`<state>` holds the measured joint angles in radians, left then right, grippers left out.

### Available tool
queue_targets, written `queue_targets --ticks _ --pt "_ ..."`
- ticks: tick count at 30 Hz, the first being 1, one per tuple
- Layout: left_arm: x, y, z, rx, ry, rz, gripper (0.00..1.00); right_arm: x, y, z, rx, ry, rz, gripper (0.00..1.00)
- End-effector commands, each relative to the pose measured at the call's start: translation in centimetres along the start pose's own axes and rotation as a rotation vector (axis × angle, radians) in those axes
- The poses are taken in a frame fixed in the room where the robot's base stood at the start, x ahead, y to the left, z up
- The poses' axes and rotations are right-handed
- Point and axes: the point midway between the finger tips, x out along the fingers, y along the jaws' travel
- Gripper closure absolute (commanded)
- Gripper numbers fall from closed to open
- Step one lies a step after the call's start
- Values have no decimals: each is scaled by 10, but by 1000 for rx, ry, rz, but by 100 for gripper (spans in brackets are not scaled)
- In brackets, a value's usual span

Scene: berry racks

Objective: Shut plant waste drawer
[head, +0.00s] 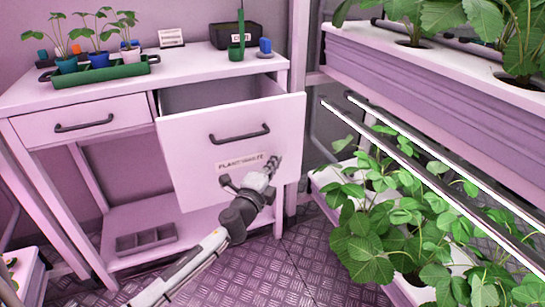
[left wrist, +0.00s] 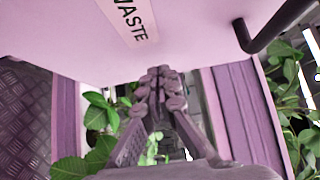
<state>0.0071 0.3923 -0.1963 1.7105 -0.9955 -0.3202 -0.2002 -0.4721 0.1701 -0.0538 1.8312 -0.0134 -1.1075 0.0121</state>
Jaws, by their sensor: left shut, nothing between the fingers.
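The plant waste drawer (head: 190,150) is pulled out of the white workbench (head: 30,100), and its open top shows behind the tall front panel. The panel has a dark bar handle (head: 240,134) and a label (head: 232,164) below it. My left gripper (head: 273,164) is shut and empty, in front of the panel at the right end of the label, below the handle. In the left wrist view the shut fingertips (left wrist: 160,75) are close to the panel (left wrist: 200,30); I cannot tell whether they touch it. My right gripper is not in view.
A shut drawer (head: 82,115) is left of the open one. Potted seedlings in a green tray (head: 100,74) and a black box (head: 236,36) stand on the bench. Berry racks with leafy plants (head: 390,215) fill the right side. The metal floor (head: 270,265) in front is mostly clear.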

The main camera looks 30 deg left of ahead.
Motion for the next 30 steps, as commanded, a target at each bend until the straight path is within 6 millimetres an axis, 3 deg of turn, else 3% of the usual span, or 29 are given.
queue_targets --ticks 6,22,26,30 --pt "12 0 12 0 1 -1 100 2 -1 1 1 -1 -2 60" --pt "17 0 18 -2 0 -1 100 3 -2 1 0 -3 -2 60" --pt "29 0 28 -1 0 -2 100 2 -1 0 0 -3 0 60" --pt "48 1 49 0 -2 -2 100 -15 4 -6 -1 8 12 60"
